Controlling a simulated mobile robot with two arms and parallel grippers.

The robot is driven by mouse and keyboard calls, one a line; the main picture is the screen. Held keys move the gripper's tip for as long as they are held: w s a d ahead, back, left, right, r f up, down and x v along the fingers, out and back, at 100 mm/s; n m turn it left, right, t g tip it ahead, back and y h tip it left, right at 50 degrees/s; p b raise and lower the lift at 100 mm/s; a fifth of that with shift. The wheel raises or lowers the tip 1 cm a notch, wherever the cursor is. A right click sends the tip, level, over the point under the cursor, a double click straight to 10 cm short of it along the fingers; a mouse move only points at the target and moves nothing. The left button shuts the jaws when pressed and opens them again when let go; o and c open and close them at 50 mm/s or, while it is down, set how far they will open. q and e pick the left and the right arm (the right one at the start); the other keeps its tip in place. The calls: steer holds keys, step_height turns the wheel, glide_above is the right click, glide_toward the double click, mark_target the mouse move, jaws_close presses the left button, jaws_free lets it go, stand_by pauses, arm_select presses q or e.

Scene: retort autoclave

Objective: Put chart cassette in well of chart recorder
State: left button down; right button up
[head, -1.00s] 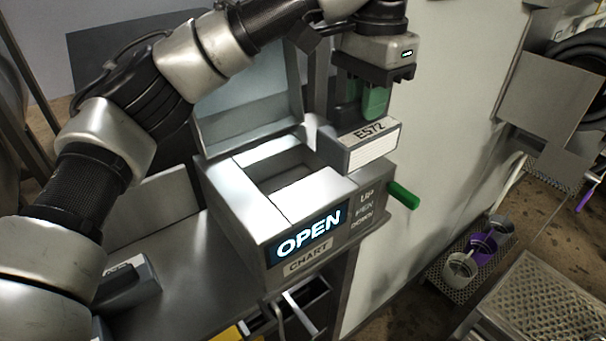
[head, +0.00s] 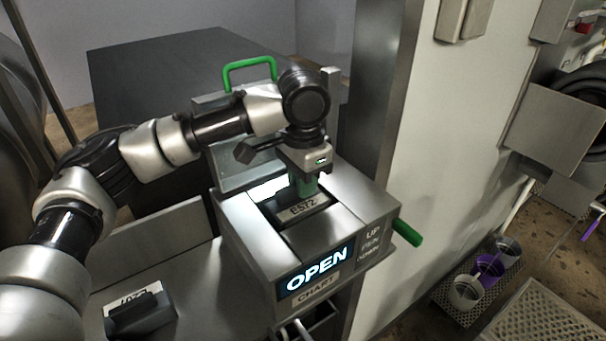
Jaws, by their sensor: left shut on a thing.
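The chart recorder (head: 262,262) is a grey box with its lid (head: 232,168) raised at the back. Its front display reads OPEN, above a CHART label. The chart cassette (head: 311,211), marked E572, is in the mouth of the recorder's well (head: 285,218), with its labelled top end showing. Its lower part is hidden, so I cannot tell whether it touches the bottom. My left gripper (head: 304,186) points down and is shut on the cassette's green grip. My right gripper is not in view.
A green lever (head: 407,233) sticks out from the recorder's right side, near the UP and DOWN pen markings. Another dark cassette-like block (head: 140,312) lies on the bench at the lower left. A basket of cups (head: 468,290) stands low on the right.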

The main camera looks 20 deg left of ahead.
arm_select(q)
steer(key=shift+f, duration=0.15)
steer(key=c, duration=1.1)
jaws_free()
steer(key=shift+f, duration=0.1)
steer(key=shift+r+b, duration=0.45)
steer(key=shift+r, duration=0.15)
steer(key=shift+r+b, duration=1.25)
steer(key=shift+r, duration=4.3)
steer(key=shift+s+f, duration=0.1)
